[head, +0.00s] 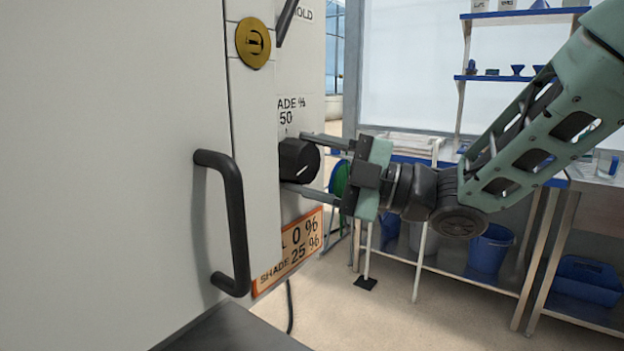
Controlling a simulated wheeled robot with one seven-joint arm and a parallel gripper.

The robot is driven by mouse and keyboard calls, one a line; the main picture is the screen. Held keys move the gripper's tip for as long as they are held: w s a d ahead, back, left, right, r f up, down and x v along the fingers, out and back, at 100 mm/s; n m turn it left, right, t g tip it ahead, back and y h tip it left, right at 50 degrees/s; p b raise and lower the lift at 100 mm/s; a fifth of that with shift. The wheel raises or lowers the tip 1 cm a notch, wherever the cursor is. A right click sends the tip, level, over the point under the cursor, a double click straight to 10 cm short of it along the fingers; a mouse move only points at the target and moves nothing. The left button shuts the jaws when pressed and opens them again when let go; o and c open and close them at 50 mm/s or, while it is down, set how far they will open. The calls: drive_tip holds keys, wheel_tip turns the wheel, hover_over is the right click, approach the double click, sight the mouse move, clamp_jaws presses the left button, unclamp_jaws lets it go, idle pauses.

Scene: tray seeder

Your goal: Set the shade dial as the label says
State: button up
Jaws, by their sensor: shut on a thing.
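The shade dial (298,160) is a black round knob with a white pointer line, on the narrow panel of the grey cabinet. "ADE %" and "50" are printed above it; the rest of its scale is hidden. The pointer line slants towards the upper right in the picture. My gripper (312,162) comes from the right with one finger above the dial and one below, shut on it. The orange-edged label (291,250) below reads "0 %" and "SHADE 25 %"; its upper left part is hidden.
A black door handle (232,222) sticks out of the cabinet (160,80) at left. A brass lock (253,43) and a black lever (286,20) are above the dial. Steel benches with blue buckets (490,249) stand behind my arm. Bare floor lies below.

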drive_tip(key=m, duration=0.1)
drive_tip(key=m+t+b, duration=0.1)
drive_tip(key=m, duration=0.1)
drive_tip(key=m+b, duration=0.1)
drive_tip(key=shift+f+m+t+y, duration=0.3)
drive_tip(key=shift+t, duration=0.1)
drive_tip(key=shift+s+m+t+b, duration=0.1)
drive_tip(key=shift+m+t+b, duration=0.95)
drive_tip(key=shift+m, duration=1.55)
drive_tip(key=shift+r+t, duration=0.1)
drive_tip(key=shift+t, duration=0.25)
drive_tip(key=o, duration=1)
drive_tip(key=shift+c, duration=0.2)
